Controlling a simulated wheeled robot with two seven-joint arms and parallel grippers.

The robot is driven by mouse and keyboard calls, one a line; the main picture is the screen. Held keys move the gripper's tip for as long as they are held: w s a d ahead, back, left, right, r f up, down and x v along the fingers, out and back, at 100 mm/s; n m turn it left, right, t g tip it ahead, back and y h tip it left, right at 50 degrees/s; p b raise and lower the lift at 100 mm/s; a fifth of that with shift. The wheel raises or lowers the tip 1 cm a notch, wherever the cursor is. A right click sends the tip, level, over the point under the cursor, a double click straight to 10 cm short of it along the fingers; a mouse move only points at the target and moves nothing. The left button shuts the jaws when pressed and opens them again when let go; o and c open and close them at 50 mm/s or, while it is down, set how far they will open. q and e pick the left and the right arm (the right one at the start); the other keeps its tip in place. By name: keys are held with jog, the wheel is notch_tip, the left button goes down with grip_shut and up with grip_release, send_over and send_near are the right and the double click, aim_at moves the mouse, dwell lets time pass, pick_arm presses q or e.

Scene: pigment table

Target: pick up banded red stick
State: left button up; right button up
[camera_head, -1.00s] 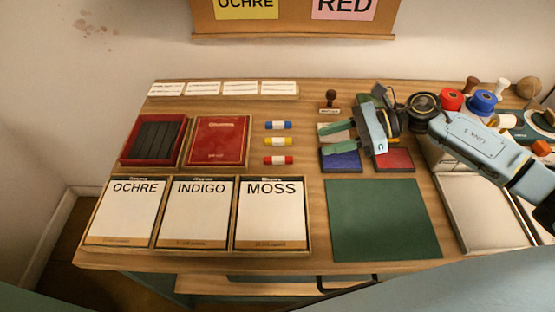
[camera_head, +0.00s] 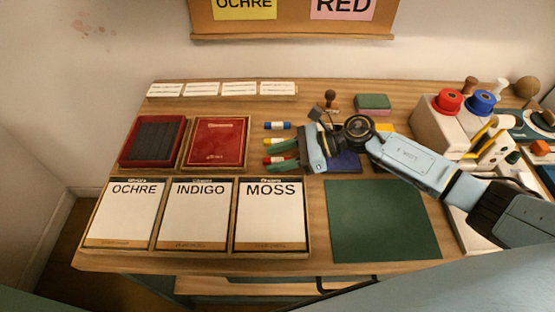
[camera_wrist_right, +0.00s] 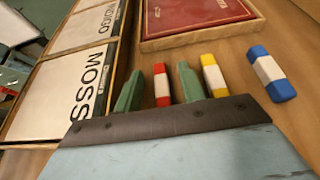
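The banded red stick (camera_wrist_right: 162,84), red with a white band, lies on the wooden table. In the head view its red end (camera_head: 268,160) shows beside my right gripper. My right gripper (camera_head: 277,157) is open, its green fingers reaching left; in the wrist view the fingers (camera_wrist_right: 158,88) stand on either side of the red stick. I cannot tell whether they touch it. The yellow banded stick (camera_wrist_right: 213,76) lies just beyond one finger, and the blue banded stick (camera_wrist_right: 272,74) lies further off. My left gripper is not in view.
The red box (camera_head: 218,140) and the MOSS card (camera_head: 271,215) lie close to the fingers. A green mat (camera_head: 383,220) is in front of my right arm. A wooden stamp (camera_head: 330,98) stands behind. A white holder (camera_head: 436,128) with red and blue spools stands right.

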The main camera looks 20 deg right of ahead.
aim_at(279, 159)
grip_shut()
dwell(0.4)
